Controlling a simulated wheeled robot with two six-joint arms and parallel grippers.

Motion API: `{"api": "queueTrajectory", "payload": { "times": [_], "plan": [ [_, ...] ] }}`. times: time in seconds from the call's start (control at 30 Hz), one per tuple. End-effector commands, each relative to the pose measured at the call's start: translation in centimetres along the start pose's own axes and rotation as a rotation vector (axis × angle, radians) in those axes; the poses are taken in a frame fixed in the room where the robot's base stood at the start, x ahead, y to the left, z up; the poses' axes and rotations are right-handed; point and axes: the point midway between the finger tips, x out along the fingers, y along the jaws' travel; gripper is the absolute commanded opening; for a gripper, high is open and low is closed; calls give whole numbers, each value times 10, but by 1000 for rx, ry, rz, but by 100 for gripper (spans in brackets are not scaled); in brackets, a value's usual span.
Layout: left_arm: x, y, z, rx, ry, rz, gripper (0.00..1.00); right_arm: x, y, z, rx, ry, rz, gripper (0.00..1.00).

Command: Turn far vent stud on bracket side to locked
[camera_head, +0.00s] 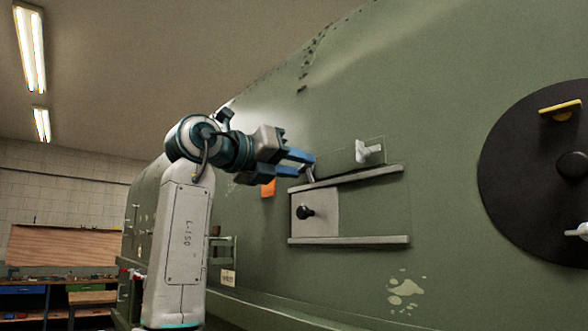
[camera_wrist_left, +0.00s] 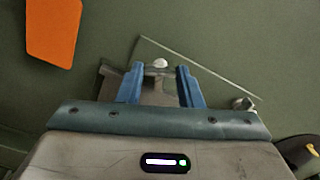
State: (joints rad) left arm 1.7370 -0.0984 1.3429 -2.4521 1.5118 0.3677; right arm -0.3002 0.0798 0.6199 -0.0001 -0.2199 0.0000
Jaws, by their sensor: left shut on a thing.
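My left gripper (camera_head: 305,164) reaches in from the left to the green fuselage wall, with its blue fingers shut on a small grey vent stud (camera_head: 311,175). In the left wrist view the blue fingers (camera_wrist_left: 160,70) stand on both sides of the stud, whose pale rounded end (camera_wrist_left: 160,63) shows between the tips. The fingers hide much of it, so I cannot tell its turn angle. A second, white stud (camera_head: 368,151) sits further right on a thin outlined clear plate (camera_head: 376,141). My right gripper is not in view.
Below the stud are two rails (camera_head: 350,240) and a pale panel with a black knob (camera_head: 305,212). An orange tag (camera_head: 268,188) hangs left of them. A large black disc (camera_head: 515,170) with a yellow handle (camera_head: 560,108) is at the right.

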Motion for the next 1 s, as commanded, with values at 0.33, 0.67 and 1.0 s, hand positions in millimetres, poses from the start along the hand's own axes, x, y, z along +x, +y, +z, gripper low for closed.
{"api": "queueTrajectory", "payload": {
  "times": [0.33, 0.67, 1.0],
  "plan": [
    [0, 0, -1, 263, 2, 0, 10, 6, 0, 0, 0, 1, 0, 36],
    [0, 0, -1, 388, 2, 0, 10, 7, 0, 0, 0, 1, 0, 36],
    [0, 0, -1, 412, 2, 0, 10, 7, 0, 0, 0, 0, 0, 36]
  ]
}}
